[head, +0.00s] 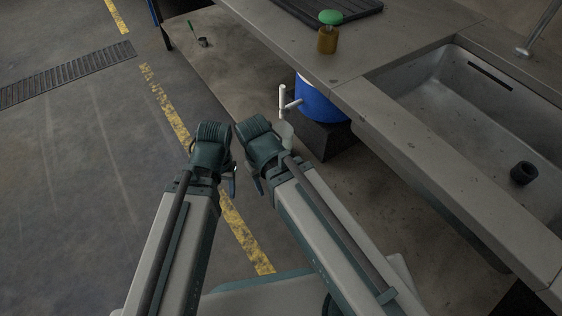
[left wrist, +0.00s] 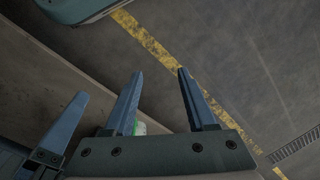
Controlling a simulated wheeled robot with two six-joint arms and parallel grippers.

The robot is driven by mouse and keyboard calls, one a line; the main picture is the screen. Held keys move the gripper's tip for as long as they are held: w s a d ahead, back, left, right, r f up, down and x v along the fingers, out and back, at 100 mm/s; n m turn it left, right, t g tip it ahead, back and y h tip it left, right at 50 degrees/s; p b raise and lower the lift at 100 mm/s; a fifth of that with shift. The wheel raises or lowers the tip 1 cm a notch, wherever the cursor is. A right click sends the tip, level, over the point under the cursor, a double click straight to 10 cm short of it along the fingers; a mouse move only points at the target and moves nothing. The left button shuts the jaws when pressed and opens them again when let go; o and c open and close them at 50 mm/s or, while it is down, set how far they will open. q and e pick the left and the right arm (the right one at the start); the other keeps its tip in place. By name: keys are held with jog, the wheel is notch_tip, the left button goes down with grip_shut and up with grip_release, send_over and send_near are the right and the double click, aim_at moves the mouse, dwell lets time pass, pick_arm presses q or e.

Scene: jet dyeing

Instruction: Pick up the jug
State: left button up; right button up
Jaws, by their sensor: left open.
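A pale, translucent vessel that looks like the jug (head: 286,132) stands under the white tap, partly hidden by my right arm. My left gripper (head: 230,180) is left of it and apart from it, mostly hidden by its own wrist. In the left wrist view the left gripper's two blue fingers (left wrist: 160,72) are spread and empty. A small white and green thing (left wrist: 140,128) shows behind the gripper's base there; I cannot tell what it is. My right gripper (head: 256,182) is close beside the left one, its fingers mostly hidden.
A blue drum (head: 320,103) with a white tap (head: 289,103) is under the counter. A brown bottle with a green top (head: 327,40) stands on the counter (head: 375,50), left of the sink (head: 440,105). A small dark cup (head: 203,42) is farther back. The floor at left is clear.

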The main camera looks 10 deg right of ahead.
pick_arm(q)
jog(key=w+a+f+n+h+b, duration=0.1)
jog(key=w+a+f+n+b, duration=0.15)
jog(key=w+f+b, duration=0.35)
jog(key=w+a+f+n+h+b, duration=0.1)
jog(key=w+f+n+b, duration=0.25)
jog(key=f+b, duration=0.35)
jog(key=w+d+n+g+h+p, duration=0.1)
jog(key=w+d+n+g+h, duration=0.15)
jog(key=w+d+n, duration=1.3)
jog(key=w+d+f+m+b, duration=0.2)
jog(key=d+f+m+b, duration=0.2)
jog(key=d+f+b, duration=0.2)
notch_tip(320, 180, down, 2)
jog(key=shift+w+f+t+h+b, duration=0.1)
jog(key=shift+w+t+h+b, duration=0.35)
jog(key=shift+b, duration=0.55)
pick_arm(e)
notch_tip(320, 180, down, 23)
pick_arm(q)
jog(key=shift+s+d+f+m, duration=0.1)
jog(key=shift+m, duration=0.15)
jog(key=b+x, duration=0.4)
jog(key=x, duration=0.1)
jog(key=shift+s+b, duration=0.15)
jog(key=shift+b, duration=0.25)
pick_arm(e)
notch_tip(320, 180, down, 4)
jog(key=shift+f, duration=0.2)
